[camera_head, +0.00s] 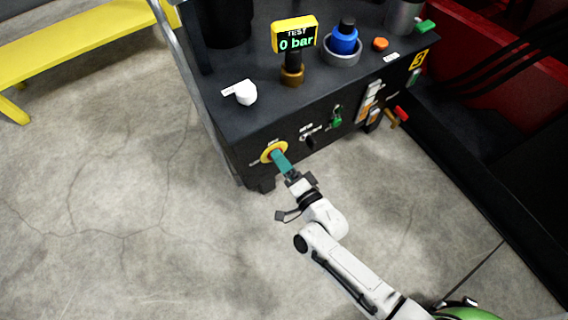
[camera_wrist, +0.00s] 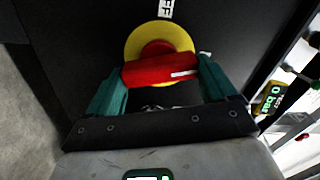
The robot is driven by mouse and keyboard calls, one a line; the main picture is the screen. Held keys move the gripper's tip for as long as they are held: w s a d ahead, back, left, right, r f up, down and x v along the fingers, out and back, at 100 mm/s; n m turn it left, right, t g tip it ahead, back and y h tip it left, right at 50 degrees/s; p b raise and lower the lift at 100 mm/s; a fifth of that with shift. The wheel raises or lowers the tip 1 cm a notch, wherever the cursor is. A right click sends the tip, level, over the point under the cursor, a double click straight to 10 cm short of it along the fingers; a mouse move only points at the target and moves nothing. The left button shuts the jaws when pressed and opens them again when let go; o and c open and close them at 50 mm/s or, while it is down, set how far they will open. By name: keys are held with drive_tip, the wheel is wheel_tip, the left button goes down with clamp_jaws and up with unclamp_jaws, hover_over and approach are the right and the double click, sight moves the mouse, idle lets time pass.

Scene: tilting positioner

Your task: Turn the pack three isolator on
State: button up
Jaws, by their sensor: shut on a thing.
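The isolator is a red handle (camera_wrist: 160,70) on a round yellow plate (camera_wrist: 160,38), on the front face of a black unit. In the wrist view the handle lies crosswise, with a white mark pointing to the right. A label that seems to end in "FF" (camera_wrist: 166,8) stands above the plate. In the head view the yellow plate (camera_head: 268,151) is at the unit's left front, and my gripper hides most of the handle. My gripper (camera_wrist: 158,80), with teal fingers, is shut on the red handle, one finger at each end. It also shows in the head view (camera_head: 281,162).
A green switch (camera_head: 337,117) sits right of the isolator. Bare floor lies left.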

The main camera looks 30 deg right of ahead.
drive_tip(key=shift+w+m+b, duration=0.15)
drive_tip(key=shift+m+b, duration=0.4)
drive_tip(key=shift+m, duration=1.15)
drive_tip(key=shift+d, duration=0.1)
drive_tip(key=o, duration=0.8)
drive_tip(key=shift+o, duration=0.2)
